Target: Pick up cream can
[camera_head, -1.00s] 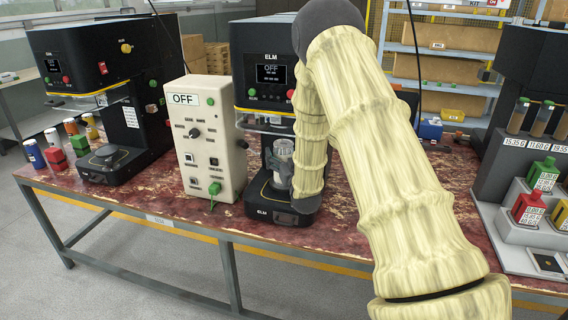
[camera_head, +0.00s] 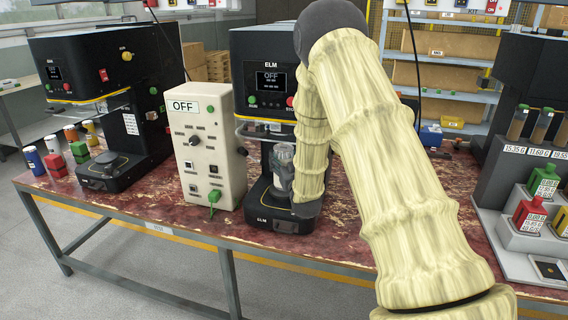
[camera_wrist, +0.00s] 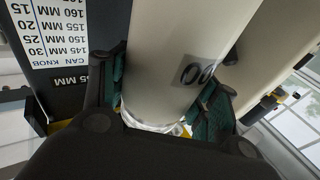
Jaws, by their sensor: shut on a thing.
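The cream can (camera_wrist: 160,45) fills the middle of the wrist view, a pale smooth cylinder with a small grey square mark on its side and a silvery rim at its near end. My gripper (camera_wrist: 165,95) is shut on it, with a green-padded finger on either side. In the head view my gripper (camera_head: 281,178) is inside the open front of the middle ELM machine (camera_head: 262,125), above its base. Whether the can touches the base cannot be told.
A cream control box (camera_head: 208,150) reading OFF stands close left of the machine. A second black machine (camera_head: 95,75) and several coloured cans (camera_head: 72,145) are further left. A dark stand (camera_head: 490,185) with red and green containers is at right. The worn red bench (camera_head: 150,205) is bare in front.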

